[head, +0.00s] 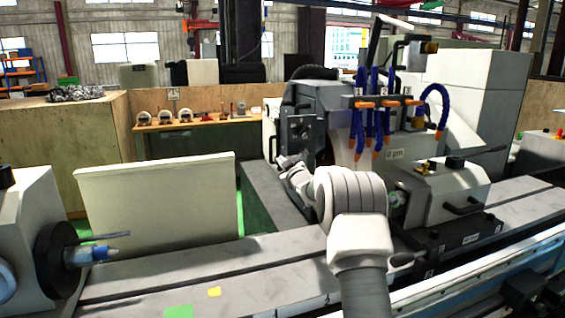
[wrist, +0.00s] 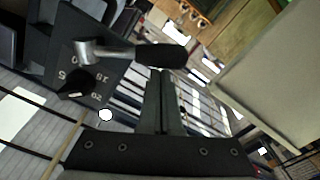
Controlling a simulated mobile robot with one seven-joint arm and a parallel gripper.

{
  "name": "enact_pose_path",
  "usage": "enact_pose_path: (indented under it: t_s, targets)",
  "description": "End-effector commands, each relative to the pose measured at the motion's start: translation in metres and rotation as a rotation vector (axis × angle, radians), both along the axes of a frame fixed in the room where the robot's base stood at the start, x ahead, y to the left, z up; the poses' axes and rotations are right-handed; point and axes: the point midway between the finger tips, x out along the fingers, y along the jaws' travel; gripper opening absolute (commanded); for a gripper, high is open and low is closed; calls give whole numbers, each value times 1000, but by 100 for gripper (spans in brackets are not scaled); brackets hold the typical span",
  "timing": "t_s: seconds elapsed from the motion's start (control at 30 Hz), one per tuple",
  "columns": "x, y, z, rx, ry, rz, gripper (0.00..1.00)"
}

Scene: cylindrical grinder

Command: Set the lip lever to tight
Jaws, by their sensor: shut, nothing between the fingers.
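In the wrist view a lever (wrist: 132,54) with a bright metal stem and a thick black grip sits on a dark plate (wrist: 62,38) at upper left. Its grip points right. In the head view my gripper (head: 287,160) is small, near a dark plate (head: 300,130) on the grinder's wheel head.
The workhead (head: 25,235) stands at left and the tailstock (head: 445,190) at right on the long table (head: 200,270). A cream panel (head: 160,200) stands behind the table at left.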

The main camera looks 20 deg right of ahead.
Motion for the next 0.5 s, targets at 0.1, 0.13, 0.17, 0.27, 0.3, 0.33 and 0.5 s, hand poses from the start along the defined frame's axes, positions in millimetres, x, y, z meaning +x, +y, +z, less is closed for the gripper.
enact_pose_path:
  t_s: [0.1,0.13,0.17,0.27,0.3,0.33,0.5]
  targets:
    - [-1,-1,-2,0,1,-1,0]
    - [-1,-1,-2,0,1,-1,0]
    - [-1,-1,-2,0,1,-1,0]
    - [-1,-1,-2,0,1,-1,0]
    - [-1,-1,-2,0,1,-1,0]
    - [-1,-1,-2,0,1,-1,0]
    - [-1,-2,-5,-15,1,-1,0]
